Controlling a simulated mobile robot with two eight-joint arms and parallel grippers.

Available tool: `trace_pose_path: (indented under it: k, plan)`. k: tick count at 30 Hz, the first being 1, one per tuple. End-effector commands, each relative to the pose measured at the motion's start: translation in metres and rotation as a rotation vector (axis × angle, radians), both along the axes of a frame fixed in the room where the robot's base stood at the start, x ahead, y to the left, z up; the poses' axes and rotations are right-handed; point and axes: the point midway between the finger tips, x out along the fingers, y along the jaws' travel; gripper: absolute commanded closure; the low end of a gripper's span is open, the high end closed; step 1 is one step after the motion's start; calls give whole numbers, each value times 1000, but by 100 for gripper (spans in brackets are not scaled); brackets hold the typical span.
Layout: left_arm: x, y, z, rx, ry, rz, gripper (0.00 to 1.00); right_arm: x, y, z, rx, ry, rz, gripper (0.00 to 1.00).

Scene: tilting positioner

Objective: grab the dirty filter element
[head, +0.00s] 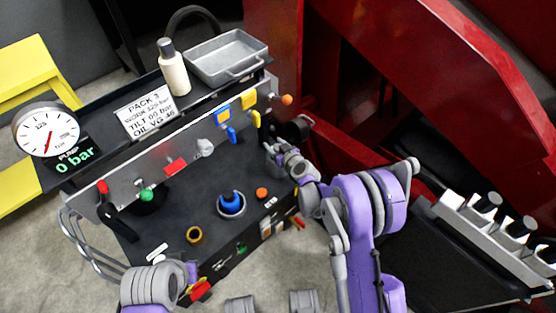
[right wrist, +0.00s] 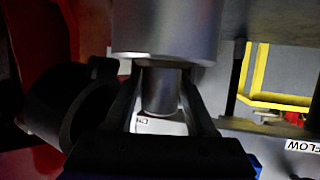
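My right gripper (head: 275,151) is at the right end of the black machine block, beside the metal panel. In the right wrist view its two dark fingers (right wrist: 162,95) stand apart, one on each side of a narrow grey metal cylinder (right wrist: 162,92). This cylinder sits directly below a wider silver cylinder (right wrist: 168,30). I cannot tell whether the fingers touch the narrow part. I cannot make out for certain which part is the dirty filter element; the gripper hides much of this spot in the head view. My left gripper is not seen, only part of its arm at the bottom.
A black round part (head: 300,127) is close to my right gripper. The block top carries a blue ring fitting (head: 231,204), a brass ring (head: 194,235) and an orange knob (head: 262,193). A grey tray (head: 227,57) and a bottle (head: 173,68) stand on the shelf. Red framework (head: 400,60) rises behind.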

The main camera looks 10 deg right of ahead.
Motion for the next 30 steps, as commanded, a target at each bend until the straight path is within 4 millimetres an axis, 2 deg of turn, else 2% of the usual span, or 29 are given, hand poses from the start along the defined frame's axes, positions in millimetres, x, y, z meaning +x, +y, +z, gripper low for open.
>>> trace_pose_path:
  k: [1, 6, 9, 30]
  plan:
    - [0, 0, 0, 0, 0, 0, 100, 0, 0, 0, 0, 0, 0, 55]
    - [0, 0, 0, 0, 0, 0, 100, 0, 0, 0, 0, 0, 0, 85]
    - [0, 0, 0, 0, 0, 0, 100, 0, 0, 0, 0, 0, 0, 100]
    - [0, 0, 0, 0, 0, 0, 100, 0, 0, 0, 0, 0, 0, 100]
